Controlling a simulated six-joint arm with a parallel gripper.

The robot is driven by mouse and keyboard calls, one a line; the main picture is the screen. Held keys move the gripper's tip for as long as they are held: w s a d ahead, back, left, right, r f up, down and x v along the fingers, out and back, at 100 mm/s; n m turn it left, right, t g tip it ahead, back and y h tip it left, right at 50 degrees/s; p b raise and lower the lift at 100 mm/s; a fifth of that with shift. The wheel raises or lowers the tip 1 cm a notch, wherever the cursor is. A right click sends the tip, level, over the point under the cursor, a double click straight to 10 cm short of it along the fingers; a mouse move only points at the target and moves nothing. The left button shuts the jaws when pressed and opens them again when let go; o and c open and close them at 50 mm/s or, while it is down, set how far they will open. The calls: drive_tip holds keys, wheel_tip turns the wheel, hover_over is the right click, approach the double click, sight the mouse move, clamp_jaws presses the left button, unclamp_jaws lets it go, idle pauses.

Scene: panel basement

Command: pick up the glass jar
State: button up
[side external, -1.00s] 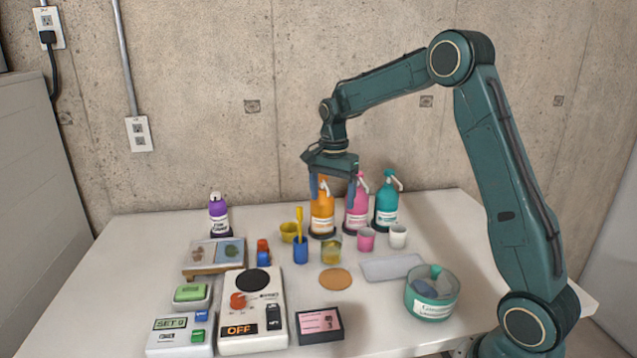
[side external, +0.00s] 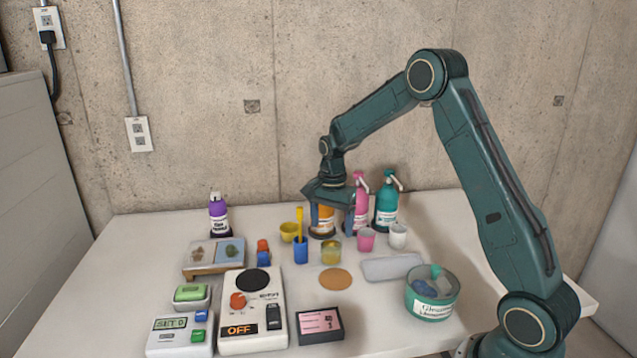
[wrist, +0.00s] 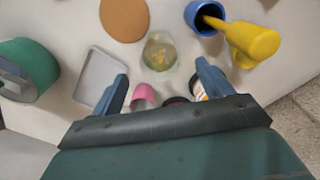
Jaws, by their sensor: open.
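The glass jar (side external: 331,252) is small and clear, with yellow-orange contents, and stands upright on the white table. In the wrist view the glass jar (wrist: 159,51) shows ahead of the fingertips, roughly centred between them. My gripper (side external: 332,230) is open and empty, pointing down just above and behind the jar, in front of the orange pump bottle (side external: 322,216). In the wrist view my gripper (wrist: 161,70) has its two blue fingers spread wide, apart from the jar.
A blue cup (side external: 301,250) with a yellow tool stands close left of the jar. Pink (side external: 366,239) and white (side external: 398,236) cups stand to its right. A round cork-coloured disc (side external: 335,279) lies in front. A grey tray (side external: 391,267) and teal-rimmed tub (side external: 432,294) are at right.

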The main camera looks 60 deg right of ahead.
sight(331, 240)
drive_tip(key=shift+f, duration=0.4)
drive_tip(key=shift+f, duration=2.6)
drive_tip(key=c, duration=1.2)
drive_tip(key=shift+r, duration=0.3)
drive_tip(key=shift+r, duration=9.65)
